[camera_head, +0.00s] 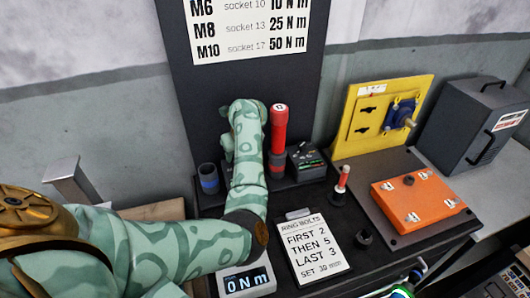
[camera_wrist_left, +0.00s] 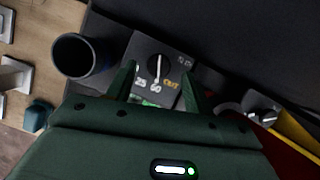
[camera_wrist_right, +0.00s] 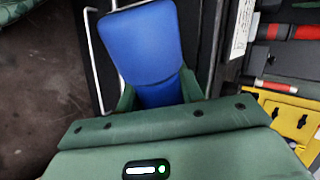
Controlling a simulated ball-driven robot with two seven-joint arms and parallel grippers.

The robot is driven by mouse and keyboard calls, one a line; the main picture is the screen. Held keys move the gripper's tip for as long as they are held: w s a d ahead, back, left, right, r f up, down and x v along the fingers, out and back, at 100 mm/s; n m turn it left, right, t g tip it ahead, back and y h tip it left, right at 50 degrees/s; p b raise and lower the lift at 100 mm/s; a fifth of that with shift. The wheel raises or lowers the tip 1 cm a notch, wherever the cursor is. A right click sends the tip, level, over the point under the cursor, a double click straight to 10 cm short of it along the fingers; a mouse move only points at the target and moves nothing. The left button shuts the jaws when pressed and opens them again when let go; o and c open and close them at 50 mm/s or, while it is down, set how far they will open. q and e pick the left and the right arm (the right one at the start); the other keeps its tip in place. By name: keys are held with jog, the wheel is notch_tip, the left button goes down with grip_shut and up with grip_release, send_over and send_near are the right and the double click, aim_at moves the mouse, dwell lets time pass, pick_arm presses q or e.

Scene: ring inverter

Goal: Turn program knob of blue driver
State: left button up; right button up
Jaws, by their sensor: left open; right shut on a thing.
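The pointer stands almost upright in the left wrist view. My left gripper (camera_wrist_left: 160,78) is open, its fingers on either side of the knob; contact cannot be told. In the head view my left arm hides the knob and gripper. A blue-ringed cup (camera_head: 208,178) stands left of the arm and looks empty in the left wrist view (camera_wrist_left: 80,56). My right gripper (camera_wrist_right: 158,94) is shut on a blue object (camera_wrist_right: 145,40), seemingly the blue driver.
A red driver (camera_head: 279,125) stands right of my left arm, beside another knob box (camera_head: 305,161). A small red-and-white tool (camera_head: 342,180), a ring-bolts card (camera_head: 314,247) and a torque display (camera_head: 246,280) are nearer. An orange plate (camera_head: 417,199) and yellow board (camera_head: 382,115) are at right.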

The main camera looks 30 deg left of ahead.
pick_arm(q)
jog(key=p+v, duration=0.2)
jog(key=v, duration=0.8)
jog(key=shift+d+r, duration=0.2)
pick_arm(e)
notch_tip(320, 180, up, 3)
jog(key=shift+w+r, duration=0.15)
